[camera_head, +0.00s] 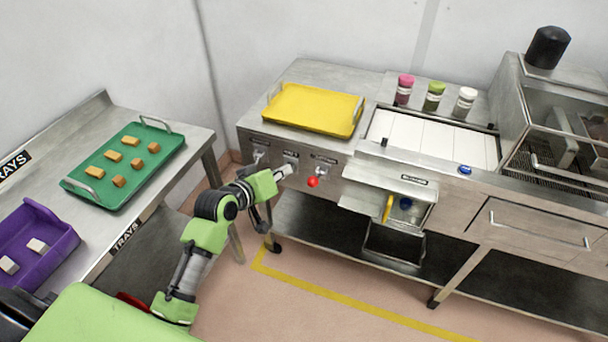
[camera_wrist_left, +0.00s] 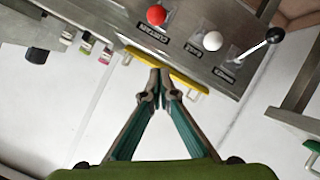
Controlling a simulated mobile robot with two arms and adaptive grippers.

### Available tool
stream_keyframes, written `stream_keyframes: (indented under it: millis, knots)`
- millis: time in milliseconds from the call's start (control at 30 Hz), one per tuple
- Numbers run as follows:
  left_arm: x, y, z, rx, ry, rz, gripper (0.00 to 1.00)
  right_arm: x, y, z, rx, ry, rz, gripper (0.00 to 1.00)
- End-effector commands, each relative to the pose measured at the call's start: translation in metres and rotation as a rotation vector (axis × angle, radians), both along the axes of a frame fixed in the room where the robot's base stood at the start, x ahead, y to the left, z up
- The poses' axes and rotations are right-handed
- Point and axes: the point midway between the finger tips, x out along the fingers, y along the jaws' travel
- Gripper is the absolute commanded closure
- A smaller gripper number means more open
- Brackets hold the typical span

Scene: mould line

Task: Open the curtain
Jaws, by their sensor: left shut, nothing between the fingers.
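The lever with the red ball knob (camera_head: 312,182) sticks out of the front panel of the steel counter, at the right end of a row of three controls. In the left wrist view the same red knob (camera_wrist_left: 156,14) is at the top, beside a plate marked CURTAIN (camera_wrist_left: 146,32). My left gripper (camera_head: 286,170) is shut and empty in front of the panel, a little left of the red knob and apart from it. In the left wrist view its closed fingertips (camera_wrist_left: 160,74) lie below the knob. I cannot pick out the curtain itself. My right gripper is not in view.
A white knob (camera_wrist_left: 212,41) and a black-knobbed lever (camera_wrist_left: 275,35) share the panel. A yellow tray (camera_head: 315,108) lies above it. An open drawer (camera_head: 392,200) juts out right of the red knob. A green tray (camera_head: 150,172) lies on the left table. Floor between is clear.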

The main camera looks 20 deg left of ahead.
Motion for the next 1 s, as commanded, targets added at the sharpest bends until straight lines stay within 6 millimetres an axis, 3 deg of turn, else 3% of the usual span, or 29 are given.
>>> stream_keyframes:
  millis: [500,700,1000]
  knots:
    - [0.075,-0.014,-0.034,0.0,-0.001,-0.001,1.0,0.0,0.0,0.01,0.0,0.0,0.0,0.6]
    - [0.065,-0.03,-0.058,-0.001,0.003,-0.001,1.0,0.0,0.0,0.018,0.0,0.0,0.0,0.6]
    - [0.064,-0.035,-0.067,0.001,-0.001,0.0,1.0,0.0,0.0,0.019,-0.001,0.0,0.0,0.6]
